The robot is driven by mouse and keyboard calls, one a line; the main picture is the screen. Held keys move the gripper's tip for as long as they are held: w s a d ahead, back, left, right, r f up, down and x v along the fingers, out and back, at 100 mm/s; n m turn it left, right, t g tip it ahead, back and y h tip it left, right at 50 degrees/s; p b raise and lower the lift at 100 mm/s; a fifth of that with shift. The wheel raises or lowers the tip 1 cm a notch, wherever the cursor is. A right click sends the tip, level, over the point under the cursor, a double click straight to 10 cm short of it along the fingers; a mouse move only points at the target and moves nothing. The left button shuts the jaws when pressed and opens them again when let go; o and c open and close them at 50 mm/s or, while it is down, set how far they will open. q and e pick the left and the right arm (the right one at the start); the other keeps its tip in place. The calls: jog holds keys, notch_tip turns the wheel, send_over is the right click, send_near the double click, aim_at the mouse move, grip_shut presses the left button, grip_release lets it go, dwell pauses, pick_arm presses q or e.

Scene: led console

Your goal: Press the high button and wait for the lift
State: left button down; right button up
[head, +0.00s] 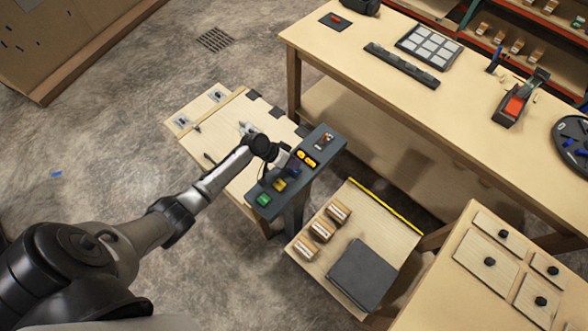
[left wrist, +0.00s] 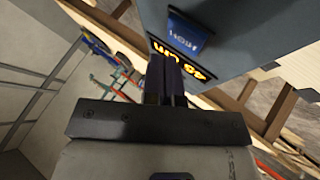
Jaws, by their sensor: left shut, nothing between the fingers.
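A dark grey console (head: 322,147) carries a green button (head: 264,200), a yellow button (head: 279,185), a blue button (head: 294,170) and a lit orange display (head: 306,157). In the left wrist view the blue button (left wrist: 185,36) bears the word HIGH, seen upside down, beside the display (left wrist: 190,66), which shows a figure in cm. My left gripper (head: 281,158) is at the console, close to the blue button. Its fingers (left wrist: 166,80) are shut and empty, and overlap the display in the wrist view. Whether they touch the console I cannot tell. My right gripper is not in view.
A low wooden platform (head: 375,218) with a yellow edge holds several small boxes and a dark block (head: 362,275). A long workbench (head: 400,90) stands behind, and a cabinet (head: 470,290) at the lower right. Another wooden surface (head: 235,115) lies beyond my arm.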

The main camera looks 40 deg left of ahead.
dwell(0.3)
pick_arm(q)
jog(key=shift+f, duration=0.1)
jog(key=shift+f+b, duration=0.35)
jog(key=shift+b, duration=0.05)
dwell(0.4)
